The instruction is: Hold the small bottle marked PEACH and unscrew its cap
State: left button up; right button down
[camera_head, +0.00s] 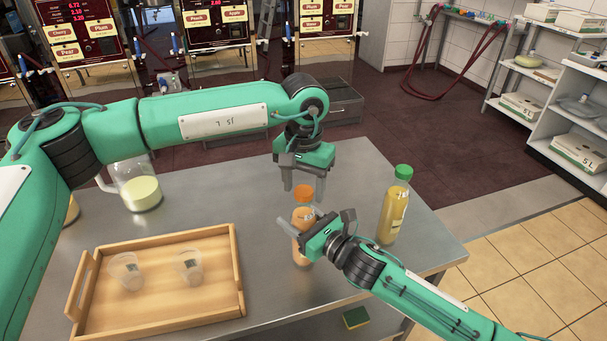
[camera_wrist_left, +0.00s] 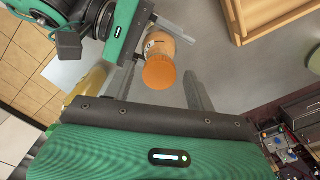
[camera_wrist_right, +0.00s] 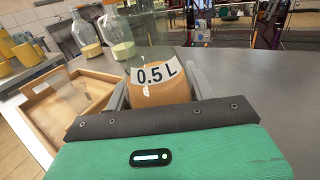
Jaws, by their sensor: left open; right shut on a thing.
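A small bottle with peach-coloured contents (camera_head: 299,250) and an orange cap (camera_head: 304,193) stands upright on the metal table. In the right wrist view the bottle (camera_wrist_right: 158,93) shows a white "0.5 L" label; I cannot read a fruit name. My right gripper (camera_head: 303,226) is shut on the bottle's body from the side, one finger on each side. My left gripper (camera_head: 303,187) points down just above the bottle, open. In the left wrist view the orange cap (camera_wrist_left: 159,72) lies between its fingers, with gaps on both sides. The cap is on the bottle.
A yellow bottle with a green cap (camera_head: 394,205) stands to the right, close to my right arm. A wooden tray (camera_head: 165,322) with two clear cups stands on the left. A jug of pale yellow liquid (camera_head: 141,192) is behind it. A sponge (camera_head: 355,318) lies below the table's front edge.

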pick_arm(q)
jog(key=shift+c, duration=0.5)
jog(key=c, duration=1)
jog(key=shift+o, duration=0.2)
